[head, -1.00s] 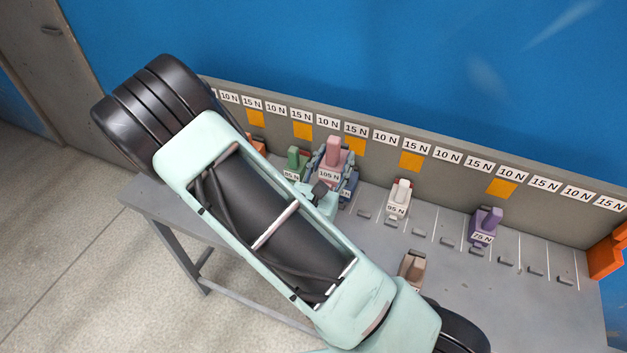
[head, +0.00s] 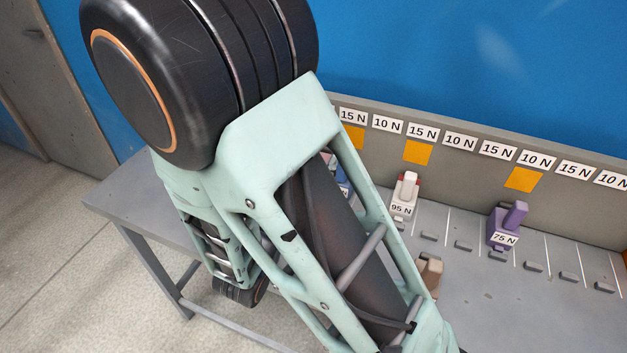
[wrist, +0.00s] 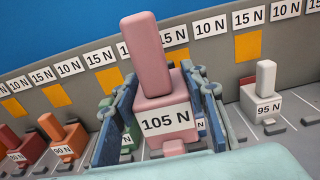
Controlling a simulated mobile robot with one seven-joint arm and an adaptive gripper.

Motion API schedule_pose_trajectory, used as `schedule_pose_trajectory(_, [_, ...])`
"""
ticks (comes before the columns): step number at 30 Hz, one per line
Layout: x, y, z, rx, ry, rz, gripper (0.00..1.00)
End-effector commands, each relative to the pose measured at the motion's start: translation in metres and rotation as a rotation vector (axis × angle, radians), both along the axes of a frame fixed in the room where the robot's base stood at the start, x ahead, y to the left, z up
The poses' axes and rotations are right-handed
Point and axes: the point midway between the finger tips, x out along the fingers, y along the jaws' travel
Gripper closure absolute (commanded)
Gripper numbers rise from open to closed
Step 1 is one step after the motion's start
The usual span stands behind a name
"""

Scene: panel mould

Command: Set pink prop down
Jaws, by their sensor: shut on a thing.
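The pink prop (wrist: 152,62) is a block with a tall upright post and a "105 N" label, upright in the middle of the wrist view. My gripper (wrist: 165,103) is shut on it, with one blue-grey finger on each side of the block. Whether its base touches the bench or hangs just above it, I cannot tell. In the head view my arm hides the gripper and nearly all of the pink prop.
A white 95 N prop (head: 404,195) and a purple 75 N prop (head: 505,228) stand on the grey bench (head: 480,310). A labelled back panel (head: 460,165) runs behind. A brown prop (head: 430,268) is beside my arm.

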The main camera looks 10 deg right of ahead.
Motion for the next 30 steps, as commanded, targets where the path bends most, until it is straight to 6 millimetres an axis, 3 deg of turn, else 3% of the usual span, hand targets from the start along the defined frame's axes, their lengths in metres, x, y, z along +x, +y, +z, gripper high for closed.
schedule_pose_trajectory(1, [0.003, 0.0, -0.008, 0.004, -0.005, -0.001, 0.96])
schedule_pose_trajectory(9, [0.016, -0.004, -0.013, 0.002, -0.005, 0.0, 0.96])
schedule_pose_trajectory(19, [0.087, -0.019, -0.044, -0.004, 0.001, -0.003, 0.96])
schedule_pose_trajectory(24, [0.109, -0.022, -0.072, -0.004, -0.001, -0.002, 0.96])
schedule_pose_trajectory(30, [0.123, -0.024, -0.086, -0.002, -0.002, -0.001, 0.96])
